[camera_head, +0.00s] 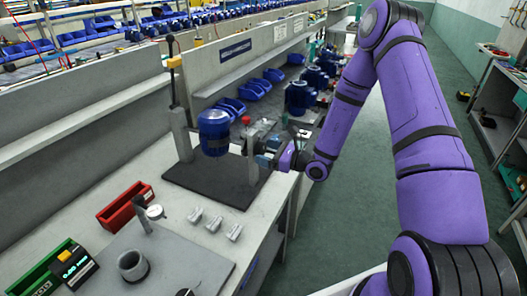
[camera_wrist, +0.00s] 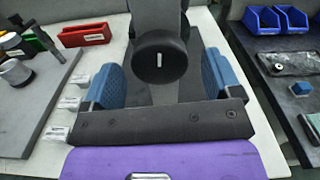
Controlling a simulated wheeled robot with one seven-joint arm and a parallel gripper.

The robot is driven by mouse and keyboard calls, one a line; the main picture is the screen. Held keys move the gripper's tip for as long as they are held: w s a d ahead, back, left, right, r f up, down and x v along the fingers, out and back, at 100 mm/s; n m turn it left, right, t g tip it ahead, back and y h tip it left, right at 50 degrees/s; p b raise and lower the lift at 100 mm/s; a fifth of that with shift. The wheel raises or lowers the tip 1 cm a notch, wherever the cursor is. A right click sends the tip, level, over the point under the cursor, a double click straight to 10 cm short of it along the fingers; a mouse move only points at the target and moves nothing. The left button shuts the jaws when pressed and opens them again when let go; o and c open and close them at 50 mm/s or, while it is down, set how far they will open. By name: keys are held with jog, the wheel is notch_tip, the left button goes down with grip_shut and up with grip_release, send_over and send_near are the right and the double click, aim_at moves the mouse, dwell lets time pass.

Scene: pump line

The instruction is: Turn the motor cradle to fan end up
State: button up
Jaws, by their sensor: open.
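The motor cradle holds a blue motor (camera_head: 214,132) between two grey posts on a dark base plate (camera_head: 190,175). The motor stands roughly upright, with a dark band at its lower end; I cannot tell which end is the fan. In the wrist view a round black knob (camera_wrist: 162,66) with a short upright white mark faces me. My gripper (camera_head: 263,152) is at the right side of the cradle. In the wrist view its blue-padded fingers (camera_wrist: 160,75) are open, one on each side of the knob, with gaps between. I cannot tell how deep the knob sits between them.
A red bin (camera_head: 126,205), several small pale parts (camera_head: 213,222) and a grey plate with a ring (camera_head: 132,265) lie left and in front of the cradle. Blue bins and further motors (camera_head: 300,97) stand beyond it. A red button (camera_head: 246,120) shows near the right post.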

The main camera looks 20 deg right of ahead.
jog(key=shift+w+a, duration=0.5)
jog(key=shift+a, duration=0.05)
jog(key=shift+c, duration=0.5)
jog(key=c, duration=1.2)
jog(key=shift+n, duration=0.5)
jog(key=o, duration=1.3)
jog(key=v, duration=1)
jog(key=shift+s+d, duration=0.25)
jog(key=shift+d, duration=0.05)
